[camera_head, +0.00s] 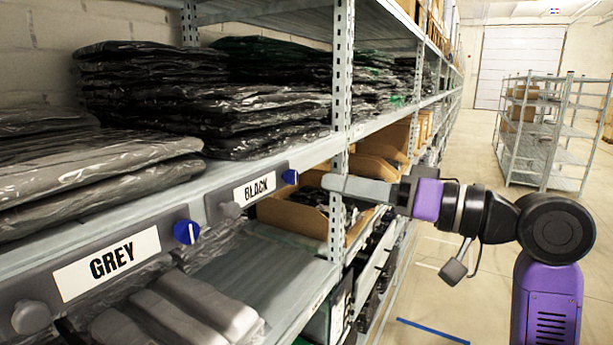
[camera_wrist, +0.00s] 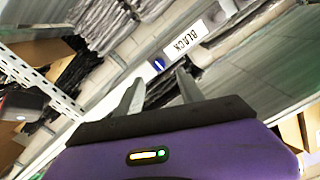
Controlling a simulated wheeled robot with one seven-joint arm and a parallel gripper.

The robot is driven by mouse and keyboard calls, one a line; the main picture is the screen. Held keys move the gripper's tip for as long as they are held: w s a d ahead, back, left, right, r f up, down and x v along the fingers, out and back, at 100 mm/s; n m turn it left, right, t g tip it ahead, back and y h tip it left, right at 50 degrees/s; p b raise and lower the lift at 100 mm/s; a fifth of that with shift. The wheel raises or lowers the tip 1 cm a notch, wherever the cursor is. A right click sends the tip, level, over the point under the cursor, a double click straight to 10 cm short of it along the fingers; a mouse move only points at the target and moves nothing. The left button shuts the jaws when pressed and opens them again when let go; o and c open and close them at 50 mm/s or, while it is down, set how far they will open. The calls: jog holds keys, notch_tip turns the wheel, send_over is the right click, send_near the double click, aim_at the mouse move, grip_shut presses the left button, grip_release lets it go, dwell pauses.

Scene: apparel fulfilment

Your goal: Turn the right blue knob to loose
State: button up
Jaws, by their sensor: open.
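The right blue knob (camera_head: 290,176) sits at the right end of the BLACK label plate (camera_head: 247,192) on the shelf edge. A second blue knob (camera_head: 187,232) with a white mark sits nearer, at the right end of the GREY label plate (camera_head: 107,262). My gripper (camera_head: 325,184) is open and empty, a short way right of the right knob and apart from it. In the wrist view, the right blue knob (camera_wrist: 159,64) appears just beyond the gap between my open fingertips (camera_wrist: 160,76). Its setting is too small to read.
Plastic-wrapped garments (camera_head: 200,95) are stacked on the shelf above the labels. A perforated upright post (camera_head: 341,90) stands close beside my fingers. Cardboard bins (camera_head: 292,217) sit below. A grey knob (camera_head: 31,317) is at the GREY plate's left end. The aisle floor is open to the right.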

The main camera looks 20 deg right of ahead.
aim_at(295, 178)
jog(key=p+x, duration=0.2)
jog(key=x, duration=0.5)
jog(key=shift+w+a, duration=0.15)
jog(key=shift+w, duration=0.15)
grip_shut()
